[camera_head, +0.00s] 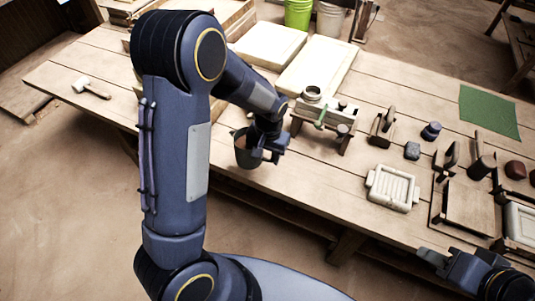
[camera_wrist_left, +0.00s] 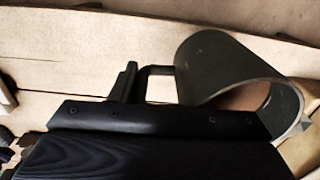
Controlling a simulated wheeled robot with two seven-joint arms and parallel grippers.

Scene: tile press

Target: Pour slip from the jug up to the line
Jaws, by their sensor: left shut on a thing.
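A dark grey jug (camera_head: 244,152) is in my left gripper (camera_head: 268,153), at the front edge of the workbench, left of the small stand. It looks roughly upright in the head view. In the left wrist view the jug (camera_wrist_left: 212,68) shows its handle, with the gripper (camera_wrist_left: 135,85) at it, and its open mouth with a brownish inside. The level of slip in it cannot be told. A cream ribbed mould (camera_head: 393,188) lies on the bench to the right. No fill line can be made out. My right gripper (camera_head: 428,257) is at the lower right, apart from the bench items; its jaws are unclear.
A wooden stand (camera_head: 335,137) with a pale block and a round jar (camera_head: 312,94) is right of the jug. Pale slabs (camera_head: 270,45) lie behind. Wooden tools, a green mat (camera_head: 489,112) and a framed tray (camera_head: 467,205) are at right. The left bench holds a mallet (camera_head: 91,88).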

